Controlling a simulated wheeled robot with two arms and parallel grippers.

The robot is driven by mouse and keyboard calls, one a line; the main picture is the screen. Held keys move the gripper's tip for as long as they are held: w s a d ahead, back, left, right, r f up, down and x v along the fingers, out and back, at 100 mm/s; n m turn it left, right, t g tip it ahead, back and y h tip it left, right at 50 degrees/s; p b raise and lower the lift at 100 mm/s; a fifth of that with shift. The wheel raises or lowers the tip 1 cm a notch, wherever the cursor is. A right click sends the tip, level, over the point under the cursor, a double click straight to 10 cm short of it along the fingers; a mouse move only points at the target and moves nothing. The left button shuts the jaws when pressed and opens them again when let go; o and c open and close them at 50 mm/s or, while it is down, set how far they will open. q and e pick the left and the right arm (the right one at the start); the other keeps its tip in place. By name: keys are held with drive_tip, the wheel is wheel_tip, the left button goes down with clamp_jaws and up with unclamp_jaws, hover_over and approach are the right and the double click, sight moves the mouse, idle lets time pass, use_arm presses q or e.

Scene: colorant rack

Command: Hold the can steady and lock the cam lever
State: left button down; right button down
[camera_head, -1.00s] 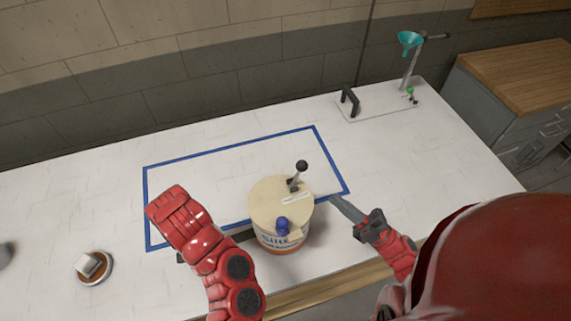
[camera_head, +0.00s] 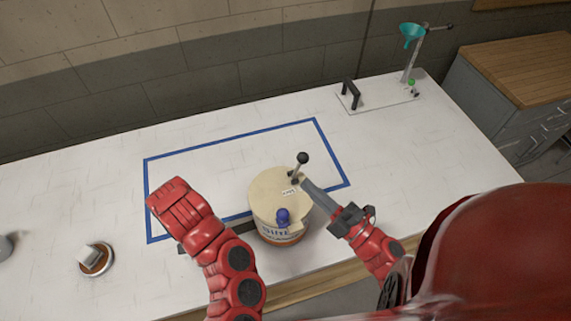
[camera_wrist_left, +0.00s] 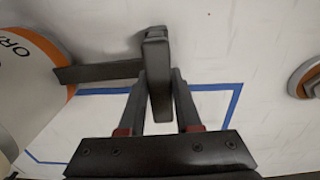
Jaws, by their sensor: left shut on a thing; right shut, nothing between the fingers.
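The can (camera_head: 270,195) has a cream lid, a blue cap (camera_head: 283,216) at its front and an orange band near its base. The cam lever (camera_head: 298,168), a metal rod with a black ball knob, stands up at the lid's far right edge. A dark handle (camera_wrist_left: 158,60) joins the can by a bar, seen in the left wrist view. My left gripper (camera_wrist_left: 160,92) is shut on this handle; the red forearm hides it in the head view. My right gripper (camera_head: 308,184) is shut and empty, its tip close beside the lever's base; contact is unclear.
A blue-taped rectangle (camera_head: 230,145) marks the white table behind the can. A small round dish (camera_head: 97,262) holding a pale block lies at left. A plate with a black handle (camera_head: 350,95) and a teal funnel (camera_head: 411,33) on a stand are at back right.

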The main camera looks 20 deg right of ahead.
sight(306, 161)
drive_tip(key=w, duration=0.6)
drive_tip(key=shift+w+a+r, duration=0.15)
drive_tip(key=shift+w+a, duration=0.25)
drive_tip(key=shift+w+d+f, duration=0.1)
drive_tip(key=shift+d+f, duration=0.15)
drive_tip(key=shift+d, duration=0.1)
use_arm(q)
drive_tip(key=shift+a, duration=0.1)
use_arm(e)
drive_tip(key=m, duration=0.1)
drive_tip(key=d+m+t, duration=0.1)
drive_tip(key=d+m+t+h, duration=0.1)
drive_tip(key=m, duration=0.1)
drive_tip(key=shift+d+f, duration=0.2)
drive_tip(key=shift+f, duration=0.1)
